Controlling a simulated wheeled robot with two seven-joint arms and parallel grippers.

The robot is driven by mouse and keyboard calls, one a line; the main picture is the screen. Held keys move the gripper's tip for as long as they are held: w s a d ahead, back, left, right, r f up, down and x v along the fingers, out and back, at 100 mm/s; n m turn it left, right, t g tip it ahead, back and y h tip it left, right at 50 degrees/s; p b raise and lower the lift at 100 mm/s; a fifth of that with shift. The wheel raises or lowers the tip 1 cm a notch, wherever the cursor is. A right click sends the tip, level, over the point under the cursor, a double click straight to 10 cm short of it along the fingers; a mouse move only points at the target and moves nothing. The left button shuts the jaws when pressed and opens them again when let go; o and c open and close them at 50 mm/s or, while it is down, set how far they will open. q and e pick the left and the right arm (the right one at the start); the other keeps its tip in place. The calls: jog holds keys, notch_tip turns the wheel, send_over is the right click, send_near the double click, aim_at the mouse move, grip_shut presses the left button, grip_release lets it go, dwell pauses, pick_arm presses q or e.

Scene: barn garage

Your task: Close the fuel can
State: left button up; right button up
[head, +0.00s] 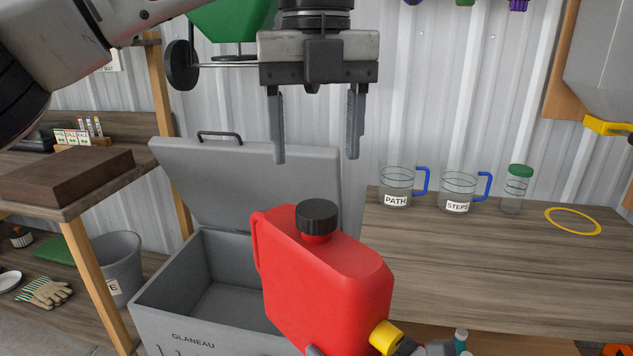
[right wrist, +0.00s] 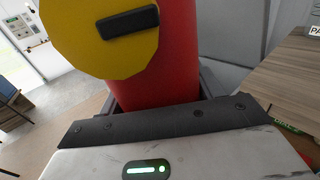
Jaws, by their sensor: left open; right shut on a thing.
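The red fuel can (head: 325,270) is held up at the middle front, slightly tilted. A black ribbed cap (head: 317,216) sits on its top neck; I cannot tell how tight it is. A yellow round part (head: 386,337) with a black bar is on the can's lower right side, and it fills the top of the right wrist view (right wrist: 80,40). My left gripper (head: 316,160) is open and empty, pointing down above the cap and apart from it. My right gripper (head: 360,350) is shut on the can low down, its fingers mostly hidden.
A grey chest (head: 165,310) with its lid (head: 240,175) raised stands behind the can. On the wooden bench (head: 500,270) at right are two labelled jugs (head: 396,185) (head: 457,190), a green-lidded jar (head: 515,190) and a yellow ring (head: 573,221). The bench's middle is clear.

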aim_at(316, 208)
dwell(0.3)
pick_arm(q)
jog(key=shift+f, duration=4)
jog(key=c, duration=1)
